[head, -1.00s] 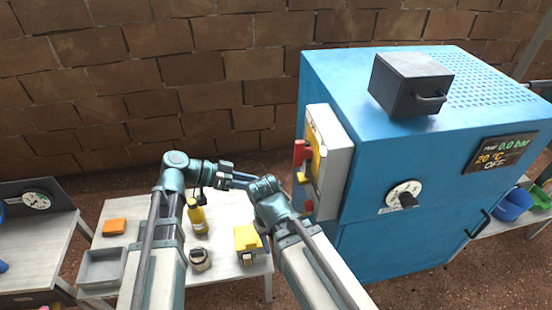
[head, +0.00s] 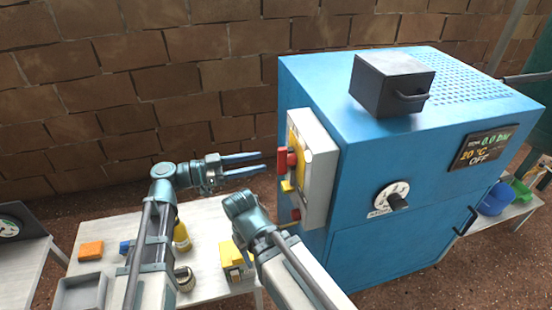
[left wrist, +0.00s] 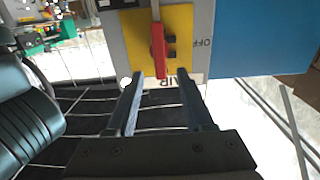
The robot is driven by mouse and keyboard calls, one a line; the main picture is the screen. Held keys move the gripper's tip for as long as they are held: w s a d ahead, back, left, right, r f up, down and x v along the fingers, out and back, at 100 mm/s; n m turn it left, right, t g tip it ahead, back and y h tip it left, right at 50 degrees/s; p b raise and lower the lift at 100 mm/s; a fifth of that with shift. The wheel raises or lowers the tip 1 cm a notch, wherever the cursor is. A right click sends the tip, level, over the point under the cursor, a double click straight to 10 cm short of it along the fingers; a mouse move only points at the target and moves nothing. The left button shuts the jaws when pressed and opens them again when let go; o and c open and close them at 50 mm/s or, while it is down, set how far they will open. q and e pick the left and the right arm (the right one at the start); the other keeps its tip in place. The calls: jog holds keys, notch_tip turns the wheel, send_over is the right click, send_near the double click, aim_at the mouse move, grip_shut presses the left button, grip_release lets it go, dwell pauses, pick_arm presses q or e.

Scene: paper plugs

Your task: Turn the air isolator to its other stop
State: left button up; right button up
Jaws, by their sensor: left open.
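The air isolator shows in the left wrist view as a red lever handle (left wrist: 158,50) on a yellow plate (left wrist: 180,22), with AIR and OFF lettering upside down. In the head view the red handle (head: 284,161) stands out from a grey panel box (head: 318,172) on the blue cabinet's left side. My left gripper (head: 263,162) is open and empty, its two fingers pointing right at the handle, a small gap away. In the left wrist view its fingers (left wrist: 158,75) lie either side of the handle's end. My right gripper is hidden; only its arm shows.
The blue cabinet (head: 350,240) carries a black box (head: 385,85), a dial (head: 391,196) and a display (head: 481,147). A yellow block (head: 288,187) and a red part (head: 296,214) project below the handle. A table (head: 120,218) holds a yellow bottle (head: 181,236) and other items.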

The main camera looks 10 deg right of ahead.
aim_at(278, 159)
pick_arm(q)
jog(key=shift+w+d, duration=0.1)
jog(key=shift+d, duration=3.1)
jog(key=shift+c, duration=0.3)
grip_shut()
